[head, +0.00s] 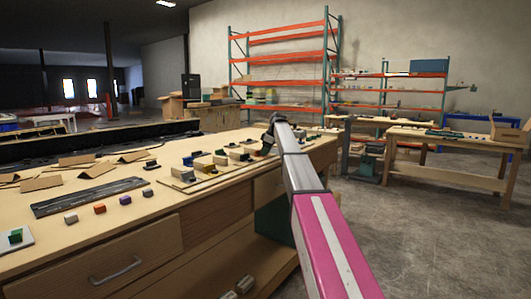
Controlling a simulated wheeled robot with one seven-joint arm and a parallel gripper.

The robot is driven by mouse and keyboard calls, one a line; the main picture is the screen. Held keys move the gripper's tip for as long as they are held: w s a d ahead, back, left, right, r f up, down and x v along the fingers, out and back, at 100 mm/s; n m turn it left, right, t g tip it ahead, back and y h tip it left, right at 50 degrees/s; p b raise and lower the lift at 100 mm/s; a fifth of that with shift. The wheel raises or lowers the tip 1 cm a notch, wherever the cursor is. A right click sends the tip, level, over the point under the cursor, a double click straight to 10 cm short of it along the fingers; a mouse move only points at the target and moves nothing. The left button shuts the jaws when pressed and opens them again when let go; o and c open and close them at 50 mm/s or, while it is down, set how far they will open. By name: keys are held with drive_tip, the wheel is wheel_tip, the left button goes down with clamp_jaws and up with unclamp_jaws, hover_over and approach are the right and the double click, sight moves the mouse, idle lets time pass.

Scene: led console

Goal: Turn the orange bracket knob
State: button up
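A pale board (190,182) on the wooden workbench (165,205) carries several small coloured blocks or brackets. A small orange block (99,209) lies apart, nearer the front edge, in a row of loose blocks. My arm reaches from the lower right to the bench's far right part. My dark gripper (268,143) is at the right end of the board, small and partly hidden by the arm. Its fingers are too small to read.
Brown cardboard pieces (97,168) lie behind. A second table (450,143) stands at the right, with open floor (430,230) before it.

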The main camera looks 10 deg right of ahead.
drive_tip(key=c, duration=0.4)
drive_tip(key=shift+c, duration=0.2)
drive_tip(key=shift+s+m, duration=0.1)
drive_tip(key=shift+m, duration=0.3)
drive_tip(key=m, duration=0.1)
drive_tip(key=m+t, duration=0.1)
drive_tip(key=m, duration=0.1)
drive_tip(key=shift+s+a+m+t+h, duration=0.1)
drive_tip(key=shift+m+t+h, duration=0.2)
drive_tip(key=m, duration=0.2)
drive_tip(key=m+t+h, duration=0.1)
drive_tip(key=m, duration=0.1)
drive_tip(key=shift+a+m+h, duration=0.1)
drive_tip(key=shift+m+h, duration=0.2)
drive_tip(key=m+h, duration=0.2)
drive_tip(key=m, duration=0.3)
drive_tip(key=shift+a, duration=0.15)
drive_tip(key=m+h, duration=0.1)
drive_tip(key=m, duration=0.1)
drive_tip(key=m+h, duration=0.1)
drive_tip(key=m, duration=0.2)
drive_tip(key=shift+a+r+m, duration=0.1)
drive_tip(key=shift+m, duration=0.2)
drive_tip(key=o, duration=0.7)
